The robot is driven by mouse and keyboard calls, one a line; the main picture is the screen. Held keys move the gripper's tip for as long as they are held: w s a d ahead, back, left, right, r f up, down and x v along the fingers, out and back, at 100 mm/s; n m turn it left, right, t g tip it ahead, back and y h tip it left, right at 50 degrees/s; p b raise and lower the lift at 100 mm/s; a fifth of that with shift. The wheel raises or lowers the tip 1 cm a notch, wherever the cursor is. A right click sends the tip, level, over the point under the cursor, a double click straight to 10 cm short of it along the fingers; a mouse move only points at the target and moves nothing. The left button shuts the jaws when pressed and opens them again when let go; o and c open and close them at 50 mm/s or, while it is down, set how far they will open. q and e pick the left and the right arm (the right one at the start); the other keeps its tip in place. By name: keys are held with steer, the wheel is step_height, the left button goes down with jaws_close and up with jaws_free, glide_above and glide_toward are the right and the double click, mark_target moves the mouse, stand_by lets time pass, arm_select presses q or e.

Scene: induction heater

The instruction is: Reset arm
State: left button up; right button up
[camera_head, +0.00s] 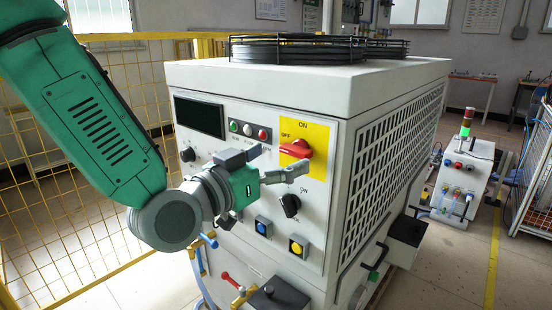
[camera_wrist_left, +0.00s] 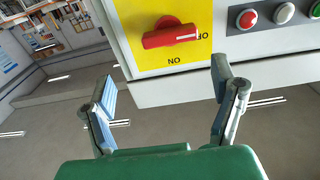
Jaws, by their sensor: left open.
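My left arm comes in from the left in the head view, and its gripper (camera_head: 279,161) is in front of the heater's control panel. The two fingers are spread apart with nothing between them; they also show apart in the left wrist view (camera_wrist_left: 162,78). The red rotary switch (camera_head: 297,149) on a yellow plate (camera_head: 318,133) is just beyond the gripper. In the left wrist view the red switch (camera_wrist_left: 172,36) lies beyond the fingertips, and no contact shows. My right gripper is not in view.
The white heater cabinet (camera_head: 400,120) fills the middle, with a black dial (camera_head: 291,205), a blue button (camera_head: 263,227) and a yellow button (camera_head: 298,246). A yellow mesh fence (camera_head: 60,235) stands left. A smaller machine (camera_head: 462,180) stands right, with open floor between.

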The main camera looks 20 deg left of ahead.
arm_select(q)
steer(key=s+a+f+n+g+y, duration=0.1)
steer(key=s+a+f+g+y, duration=0.2)
steer(key=f, duration=0.9)
steer(key=s+f+n+g, duration=0.1)
steer(key=s+f+g, duration=0.25)
steer(key=f, duration=0.95)
steer(key=s+a+f+g+y, duration=0.1)
steer(key=s+a+f+g, duration=0.2)
steer(key=s+f, duration=0.6)
steer(key=s+a+f+n+g+y+p, duration=0.1)
steer(key=s+a+f+g, duration=0.3)
steer(key=s, duration=1)
step_height(320, 180, down, 5)
steer(key=g+y, duration=0.1)
steer(key=g, duration=0.2)
steer(key=shift+s+a+f+n+y, duration=0.15)
steer(key=shift+a+n+y, duration=0.1)
steer(key=shift+n+y, duration=0.05)
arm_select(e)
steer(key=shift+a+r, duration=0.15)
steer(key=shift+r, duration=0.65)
arm_select(q)
steer(key=shift+d, duration=0.1)
